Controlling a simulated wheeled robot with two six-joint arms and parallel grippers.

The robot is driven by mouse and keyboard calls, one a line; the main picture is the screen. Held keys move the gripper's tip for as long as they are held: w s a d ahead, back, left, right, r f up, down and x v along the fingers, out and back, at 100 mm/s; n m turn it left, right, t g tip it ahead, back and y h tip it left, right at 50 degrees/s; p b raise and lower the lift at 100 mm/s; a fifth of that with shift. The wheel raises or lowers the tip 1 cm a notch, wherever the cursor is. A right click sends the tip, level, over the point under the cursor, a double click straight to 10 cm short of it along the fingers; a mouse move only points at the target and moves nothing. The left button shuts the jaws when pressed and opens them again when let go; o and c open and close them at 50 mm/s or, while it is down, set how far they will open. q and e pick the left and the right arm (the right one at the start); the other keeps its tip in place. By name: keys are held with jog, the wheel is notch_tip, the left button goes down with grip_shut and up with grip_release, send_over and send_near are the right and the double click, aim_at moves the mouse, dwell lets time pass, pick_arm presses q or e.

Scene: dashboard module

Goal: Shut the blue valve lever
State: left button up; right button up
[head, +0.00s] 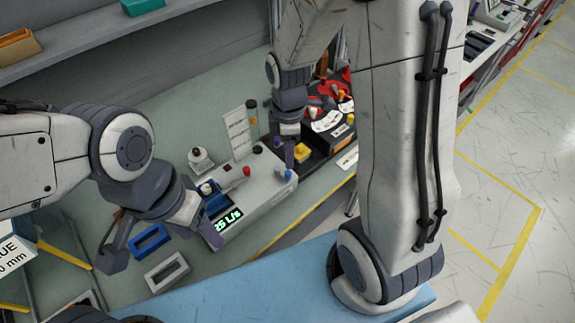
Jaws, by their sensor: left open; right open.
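The grey-white dashboard module (262,190) stands on the bench in the middle, with a green display (228,220) reading "25 L/s".
A red-tipped lever (244,173) and a blue knob (288,174) are also on the module. A blue frame (150,242) and a white frame (167,272) lie below my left gripper. A black unit (318,152) with coloured controls stands beyond. A white sign (238,133) stands behind.

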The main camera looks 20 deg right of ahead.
aim_at(288, 173)
notch_tip(288, 173, down, 8)
jog(key=shift+r+p, duration=0.2)
jog(key=shift+p, duration=0.2)
jog(key=shift+c, duration=0.3)
grip_shut()
